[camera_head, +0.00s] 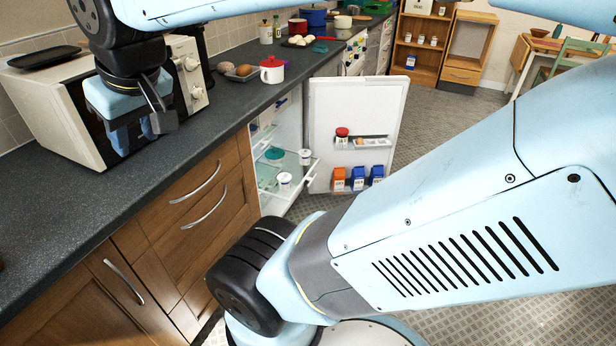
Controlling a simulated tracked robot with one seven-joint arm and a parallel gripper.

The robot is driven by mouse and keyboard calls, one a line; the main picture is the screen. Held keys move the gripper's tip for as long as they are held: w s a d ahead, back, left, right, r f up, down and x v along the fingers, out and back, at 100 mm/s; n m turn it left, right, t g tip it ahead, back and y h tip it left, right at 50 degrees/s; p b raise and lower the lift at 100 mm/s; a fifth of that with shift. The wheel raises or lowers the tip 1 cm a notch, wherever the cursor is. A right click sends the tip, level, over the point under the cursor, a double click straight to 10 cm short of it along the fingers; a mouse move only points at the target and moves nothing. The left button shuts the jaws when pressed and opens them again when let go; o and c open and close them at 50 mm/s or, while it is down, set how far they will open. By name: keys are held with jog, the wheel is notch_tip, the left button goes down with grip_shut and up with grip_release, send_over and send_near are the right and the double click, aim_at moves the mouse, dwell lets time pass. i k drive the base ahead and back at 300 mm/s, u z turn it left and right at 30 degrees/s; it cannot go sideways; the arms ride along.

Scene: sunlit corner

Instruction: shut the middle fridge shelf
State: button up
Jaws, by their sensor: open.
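The fridge (289,119) stands under the counter with its white door (345,105) wide open to the right. A clear shelf (297,188) inside, which seems to be the middle one, sticks out past the fridge front beside the door. Two white jars with dark lids, one nearer (284,181) and one farther (305,157), are on it. A teal bowl (274,153) is farther back. My gripper (146,125) is open and empty, above the counter in front of the microwave, well left of the fridge.
The microwave (55,110) is close behind my gripper. A red-and-white pot (272,70) and a plate of food (240,73) stand on the counter (105,195). Door racks hold a red-lidded jar (341,137) and several cartons (357,178). The floor beyond the door is clear.

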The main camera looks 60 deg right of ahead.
aim_at(306, 178)
jog(key=u, duration=0.6)
jog(key=i, duration=0.1)
jog(key=u, duration=3.4)
jog(key=k, duration=0.6)
jog(key=z, duration=5.65)
jog(key=k, duration=0.45)
